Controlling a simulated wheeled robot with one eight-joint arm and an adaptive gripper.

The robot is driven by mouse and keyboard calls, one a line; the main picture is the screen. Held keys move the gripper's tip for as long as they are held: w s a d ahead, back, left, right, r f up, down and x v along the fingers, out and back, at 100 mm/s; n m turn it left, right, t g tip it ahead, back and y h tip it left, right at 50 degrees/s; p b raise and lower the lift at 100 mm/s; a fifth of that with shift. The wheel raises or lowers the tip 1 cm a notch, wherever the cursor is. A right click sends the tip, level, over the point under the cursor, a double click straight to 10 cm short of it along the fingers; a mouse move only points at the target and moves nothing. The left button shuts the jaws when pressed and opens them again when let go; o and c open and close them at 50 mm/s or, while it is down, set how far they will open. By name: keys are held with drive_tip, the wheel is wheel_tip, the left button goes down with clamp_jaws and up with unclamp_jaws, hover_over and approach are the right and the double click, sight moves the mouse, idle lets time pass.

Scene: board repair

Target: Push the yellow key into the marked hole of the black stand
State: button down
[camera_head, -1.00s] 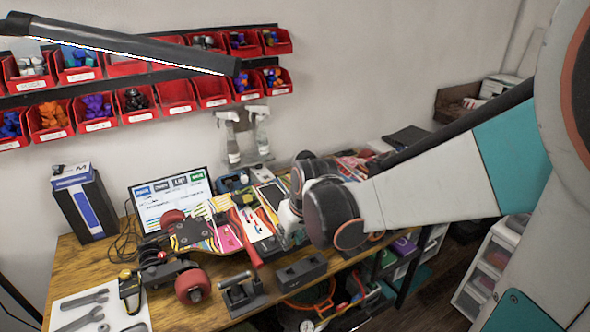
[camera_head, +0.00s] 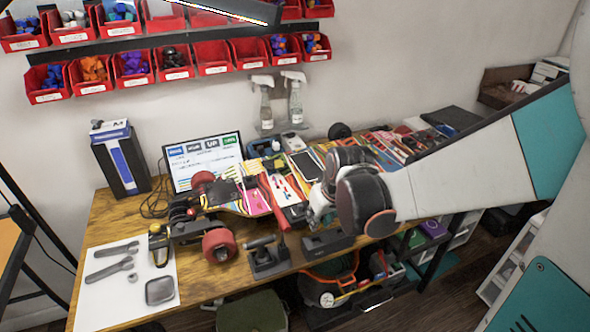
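My gripper (camera_head: 318,213) is over the front right part of the workbench, mostly hidden behind my own dark wrist joint. I cannot tell whether it is open or shut, or whether it holds anything. A black block-like stand (camera_head: 327,242) sits at the bench's front edge, just below my gripper in the picture. I cannot tell which one has the marked hole, and no hole mark is readable. I cannot make out a yellow key; it may be hidden or too small.
A skateboard (camera_head: 250,197) with red wheels lies on the wooden bench (camera_head: 120,212). A white sheet (camera_head: 105,290) with wrenches is at left. Red bins (camera_head: 215,63) hang on the wall.

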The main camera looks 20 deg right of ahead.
sight(320, 227)
drive_tip(key=shift+f, duration=1.4)
drive_tip(key=shift+w+f, duration=0.1)
drive_tip(key=shift+f, duration=1.55)
idle(2.3)
drive_tip(key=c, duration=1.4)
unclamp_jaws()
drive_tip(key=shift+o, duration=0.2)
drive_tip(key=shift+o, duration=1.4)
drive_tip(key=shift+r, duration=0.2)
drive_tip(key=shift+r+p, duration=0.35)
drive_tip(key=shift+p, duration=0.15)
